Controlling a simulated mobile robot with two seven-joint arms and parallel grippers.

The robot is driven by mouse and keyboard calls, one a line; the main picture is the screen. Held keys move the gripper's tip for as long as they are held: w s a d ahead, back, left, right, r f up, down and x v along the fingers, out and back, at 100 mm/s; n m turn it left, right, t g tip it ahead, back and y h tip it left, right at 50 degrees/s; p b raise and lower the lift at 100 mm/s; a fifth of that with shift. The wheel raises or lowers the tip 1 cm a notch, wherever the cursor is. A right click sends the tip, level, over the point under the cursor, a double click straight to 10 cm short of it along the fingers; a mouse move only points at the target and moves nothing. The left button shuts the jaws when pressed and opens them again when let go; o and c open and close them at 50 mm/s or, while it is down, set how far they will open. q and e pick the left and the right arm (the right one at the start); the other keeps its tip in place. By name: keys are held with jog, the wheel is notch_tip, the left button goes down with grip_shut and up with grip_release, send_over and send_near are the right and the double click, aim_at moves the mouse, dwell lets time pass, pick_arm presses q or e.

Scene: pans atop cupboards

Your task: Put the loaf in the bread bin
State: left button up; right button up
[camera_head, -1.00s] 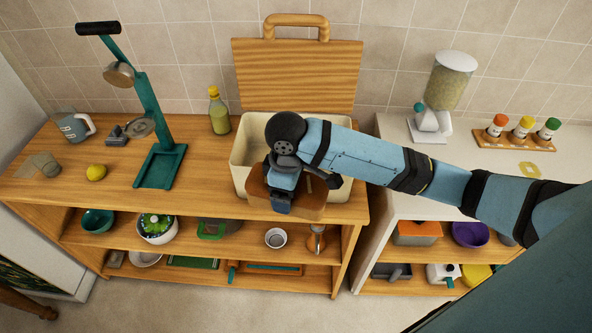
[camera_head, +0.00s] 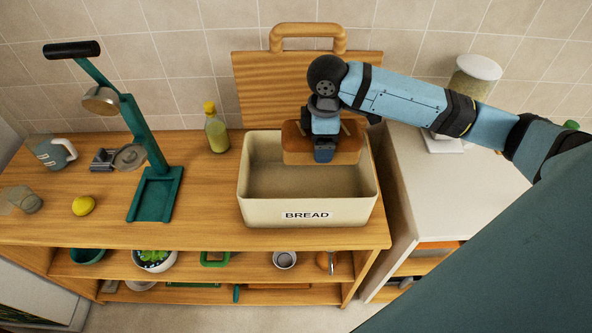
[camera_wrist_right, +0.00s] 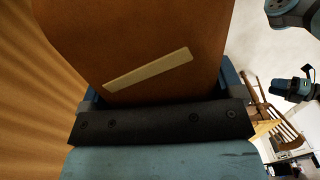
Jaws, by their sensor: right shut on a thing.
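The loaf (camera_head: 296,149) is a brown block held by my right gripper (camera_head: 323,150) over the back of the bread bin. The bread bin (camera_head: 306,213) is a cream, open-topped box labelled BREAD on the wooden cupboard top; its inside is bare where visible. The loaf overlaps the bin's back wall in the head view, and I cannot tell whether it touches it. In the right wrist view the loaf (camera_wrist_right: 190,38) fills the space ahead of the gripper and shows a pale strip. My left gripper is not seen in the head view.
A wooden board (camera_head: 250,85) with a handle stands behind the bin. A bottle (camera_head: 216,132), a teal press-like stand (camera_head: 157,190), a lemon (camera_head: 83,206) and a mug (camera_head: 54,152) stand to the left. A pale counter (camera_head: 455,195) is at the right.

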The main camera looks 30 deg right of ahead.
pick_arm(q)
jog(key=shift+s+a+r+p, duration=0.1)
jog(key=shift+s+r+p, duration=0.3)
jog(key=shift+p, duration=0.25)
pick_arm(e)
jog(key=shift+s+f, duration=0.1)
jog(key=shift+f, duration=9.85)
jog(key=o, duration=0.9)
jog(key=shift+f, duration=0.1)
jog(key=shift+c, duration=0.2)
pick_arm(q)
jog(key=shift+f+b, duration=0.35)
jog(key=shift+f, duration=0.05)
pick_arm(e)
notch_tip(320, 180, up, 12)
